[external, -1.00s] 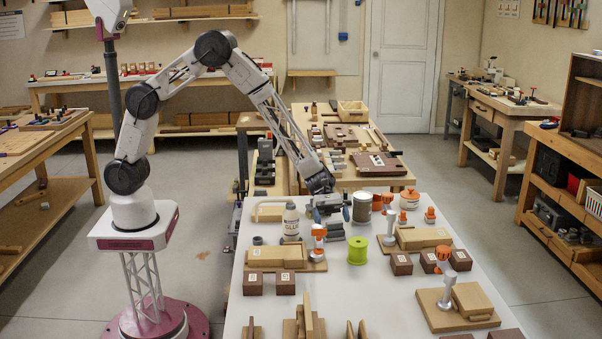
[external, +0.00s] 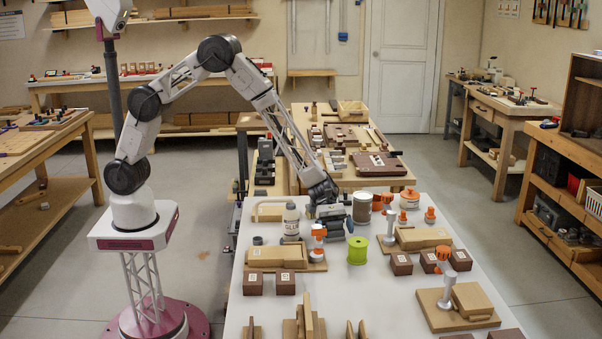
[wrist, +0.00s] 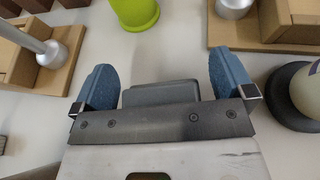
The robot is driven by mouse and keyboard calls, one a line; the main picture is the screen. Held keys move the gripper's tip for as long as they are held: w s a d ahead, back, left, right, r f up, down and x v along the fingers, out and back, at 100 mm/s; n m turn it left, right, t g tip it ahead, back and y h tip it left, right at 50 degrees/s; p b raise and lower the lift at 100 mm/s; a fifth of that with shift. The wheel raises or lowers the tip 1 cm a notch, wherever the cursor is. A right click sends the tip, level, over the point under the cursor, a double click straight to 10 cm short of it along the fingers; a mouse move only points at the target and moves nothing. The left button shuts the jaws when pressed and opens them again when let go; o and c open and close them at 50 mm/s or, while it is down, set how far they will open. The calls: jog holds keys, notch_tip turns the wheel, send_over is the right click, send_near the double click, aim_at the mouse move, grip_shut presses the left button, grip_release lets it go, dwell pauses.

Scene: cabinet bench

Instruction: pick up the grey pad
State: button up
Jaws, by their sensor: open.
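The grey pad (wrist: 160,94) shows in the wrist view as a dark grey block with rounded corners. It lies between the two blue fingers of my gripper (wrist: 163,85), with a gap on each side. Its near part is hidden behind the gripper's dark crossbar. My gripper is open and not closed on anything. In the external view my gripper (external: 330,222) is low over the white table, between the white bottle and the grey can. I cannot clearly make out the pad there, as the gripper covers that spot.
A lime green cup (external: 357,250) stands close in front of my gripper. A white bottle (external: 291,222) is to its left and a grey can (external: 362,208) to its right.

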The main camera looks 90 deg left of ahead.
aim_at(336, 231)
jog(key=c, duration=1)
jog(key=shift+o, duration=0.2)
jog(key=shift+r, duration=0.1)
notch_tip(336, 231, up, 10)
